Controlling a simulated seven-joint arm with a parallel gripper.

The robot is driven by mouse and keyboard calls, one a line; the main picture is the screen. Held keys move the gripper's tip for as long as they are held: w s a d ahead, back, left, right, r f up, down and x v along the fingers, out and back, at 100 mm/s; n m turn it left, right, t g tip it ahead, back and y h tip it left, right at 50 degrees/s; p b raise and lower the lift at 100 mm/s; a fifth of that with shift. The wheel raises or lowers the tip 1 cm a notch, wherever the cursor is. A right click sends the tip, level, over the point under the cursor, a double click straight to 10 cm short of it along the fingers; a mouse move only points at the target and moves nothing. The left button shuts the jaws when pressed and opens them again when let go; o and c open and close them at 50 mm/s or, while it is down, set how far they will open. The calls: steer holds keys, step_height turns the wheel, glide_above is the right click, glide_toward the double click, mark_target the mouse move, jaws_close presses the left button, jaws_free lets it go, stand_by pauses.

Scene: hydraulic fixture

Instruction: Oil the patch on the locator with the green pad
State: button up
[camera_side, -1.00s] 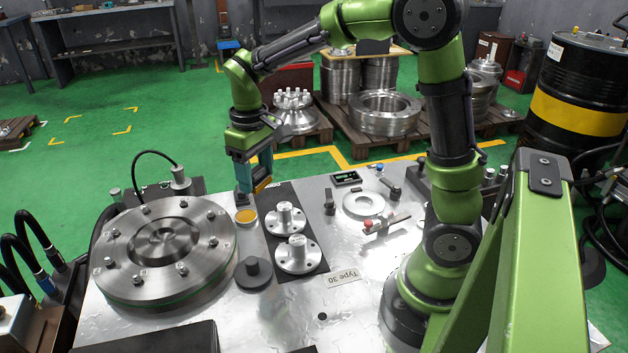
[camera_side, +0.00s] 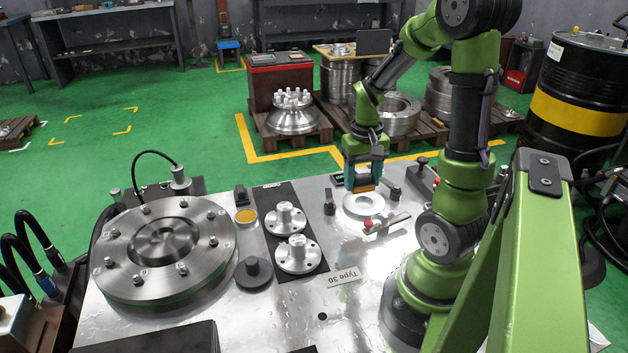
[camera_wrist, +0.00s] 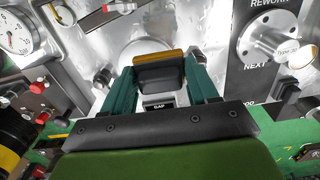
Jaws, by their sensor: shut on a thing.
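My gripper (camera_side: 362,186) is shut on a dark block with an amber-orange edge (camera_wrist: 160,57). In the wrist view its teal fingers (camera_wrist: 160,88) stand on both sides of the block. I see no green on the held block. The gripper is over the far part of a pale round plate (camera_side: 364,206), which is probably the locator; the plate is partly hidden behind the block in the wrist view. I cannot tell whether block and plate touch. The patch cannot be made out. A small dark block (camera_side: 241,194) stands beside a round amber dish (camera_side: 246,216).
A large bolted flange (camera_side: 165,248) fills the left of the metal table. Two flanged hubs (camera_side: 298,254) sit on a dark strip. A red-tipped lever (camera_side: 387,223) lies just in front of the plate, and a dark upright clamp (camera_side: 329,202) stands to its left.

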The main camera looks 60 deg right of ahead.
steer(key=shift+w+d+f, duration=0.1)
steer(key=shift+f, duration=0.3)
glide_above(370, 211)
steer(key=w+a, duration=0.2)
steer(key=shift+w+a+f, duration=0.1)
steer(key=shift+f, duration=1.2)
steer(key=shift+w+a+f, duration=0.1)
steer(key=shift+f, duration=1.2)
steer(key=shift+f, duration=1)
steer(key=shift+s+d, duration=0.1)
steer(key=shift+s+d+r, duration=0.1)
steer(key=shift+s+d, duration=1.05)
steer(key=shift+d, duration=0.05)
steer(key=shift+s+d, duration=1.2)
steer(key=shift+f, duration=0.2)
steer(key=shift+c, duration=0.5)
steer(key=shift+w+a+r, duration=0.1)
steer(key=shift+w+a, duration=1.15)
steer(key=shift+a, duration=0.05)
steer(key=shift+w+a, duration=1.2)
steer(key=shift+a, duration=0.05)
